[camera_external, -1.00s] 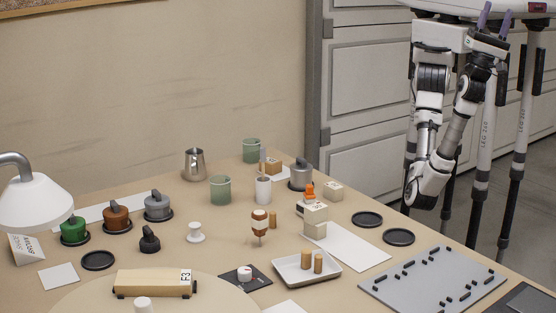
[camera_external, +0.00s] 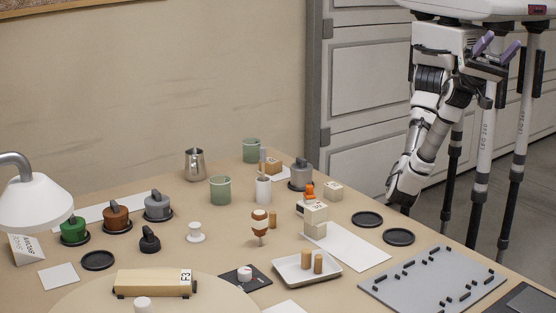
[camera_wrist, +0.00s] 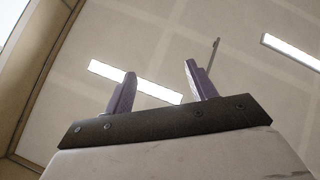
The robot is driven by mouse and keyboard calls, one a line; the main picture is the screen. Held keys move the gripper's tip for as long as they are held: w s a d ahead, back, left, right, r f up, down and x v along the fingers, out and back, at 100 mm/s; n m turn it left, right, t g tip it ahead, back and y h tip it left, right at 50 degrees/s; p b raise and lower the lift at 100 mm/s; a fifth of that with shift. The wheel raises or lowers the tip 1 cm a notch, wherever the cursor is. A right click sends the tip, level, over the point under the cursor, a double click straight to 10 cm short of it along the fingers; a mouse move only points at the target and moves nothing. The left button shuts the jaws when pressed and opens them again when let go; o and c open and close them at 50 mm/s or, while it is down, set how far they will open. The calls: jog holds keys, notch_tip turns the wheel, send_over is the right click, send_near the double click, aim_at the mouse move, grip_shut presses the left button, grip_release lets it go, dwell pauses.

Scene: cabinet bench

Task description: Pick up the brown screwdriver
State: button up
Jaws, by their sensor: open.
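A small brown and white piece with a thin stem (camera_external: 260,227) stands upright near the middle of the table. It may be the brown screwdriver, but it is too small to tell. No other thing in view is clearly a brown screwdriver. My gripper (camera_external: 497,46) is at the upper right, off the table and far from this piece, with its purple fingers pointing upward. In the wrist view my gripper (camera_wrist: 160,70) has its two fingers apart with nothing between them, against the ceiling and its lights.
A white tray (camera_external: 285,274) with two tan pegs, a white cup (camera_external: 263,191), green cups and a metal pitcher (camera_external: 195,164) surround the piece. A grey board (camera_external: 425,283) lies at the table's right. Lidded pots and a lamp (camera_external: 35,203) are at the left.

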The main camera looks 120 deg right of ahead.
jog(key=w+a+f+m+t+h, duration=0.2)
jog(key=w+f+m+t+h, duration=0.3)
jog(key=w, duration=0.7)
jog(key=w+d+f+m+g+h+b, duration=0.1)
jog(key=w+d+f+m+h, duration=0.1)
jog(key=w+d+f+h, duration=0.45)
jog(key=w+d+f+m+g+h, duration=0.15)
jog(key=w+f+h, duration=0.35)
jog(key=w, duration=0.5)
jog(key=m+g+h+b, duration=0.2)
jog(key=m+g+h, duration=0.4)
jog(key=m+h, duration=0.25)
send_near(262, 211)
jog(key=shift+n+g, duration=0.25)
jog(key=shift+n, duration=0.05)
jog(key=x, duration=0.6)
jog(key=shift+w+a+f, duration=0.2)
jog(key=shift+w+a, duration=0.05)
jog(key=shift+a, duration=0.1)
jog(key=shift+d+p+x, duration=0.2)
jog(key=shift+p+x, duration=0.05)
jog(key=shift+x, duration=1.2)
jog(key=shift+d+p+x, duration=0.2)
jog(key=shift+p+x, duration=0.05)
jog(key=shift+x, duration=1.15)
jog(key=c, duration=1.1)
